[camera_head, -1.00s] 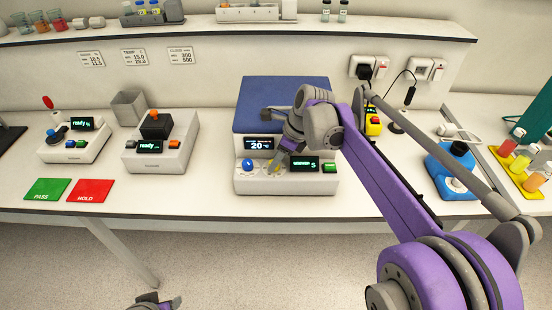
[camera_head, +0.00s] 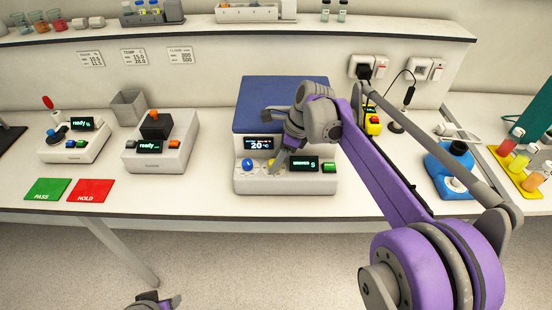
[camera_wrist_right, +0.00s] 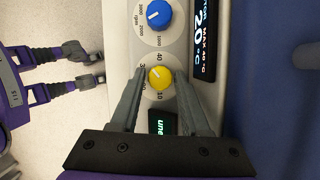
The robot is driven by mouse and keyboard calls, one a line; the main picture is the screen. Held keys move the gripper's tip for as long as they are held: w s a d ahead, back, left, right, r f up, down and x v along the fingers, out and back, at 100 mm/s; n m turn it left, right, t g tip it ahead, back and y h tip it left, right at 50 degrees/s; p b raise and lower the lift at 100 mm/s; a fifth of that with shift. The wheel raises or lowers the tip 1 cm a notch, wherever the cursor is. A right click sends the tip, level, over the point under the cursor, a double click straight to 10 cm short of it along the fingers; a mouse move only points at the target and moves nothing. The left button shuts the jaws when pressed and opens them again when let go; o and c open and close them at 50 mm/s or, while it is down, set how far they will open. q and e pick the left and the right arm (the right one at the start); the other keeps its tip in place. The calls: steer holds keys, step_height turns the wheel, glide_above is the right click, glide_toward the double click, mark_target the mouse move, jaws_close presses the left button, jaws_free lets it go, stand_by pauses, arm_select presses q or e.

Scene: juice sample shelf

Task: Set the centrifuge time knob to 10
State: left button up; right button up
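The centrifuge (camera_head: 243,180) stands mid-bench with a blue lid, a blue knob (camera_head: 247,163) and small displays. Its yellow time knob (camera_wrist_right: 160,77) shows in the right wrist view, on a white dial with printed numbers; where its pointer stands is hard to read. My right gripper (camera_wrist_right: 159,75) has its fingers apart, one on each side of the yellow knob, with slight gaps seeming to show. In the head view my right gripper (camera_head: 281,163) partly hides the knob. My left gripper (camera_wrist_right: 98,68) is open and empty, away from the centrifuge, low in front of the bench.
The blue knob (camera_wrist_right: 153,15) lies close beside the yellow one. A green button (camera_head: 329,168) is right of the centrifuge's lower display (camera_head: 304,164). Two white devices (camera_head: 160,145) stand left; a blue device (camera_head: 450,172) stands right. Bench space around the centrifuge is clear.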

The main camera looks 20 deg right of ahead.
steer(key=shift+o, duration=1.3)
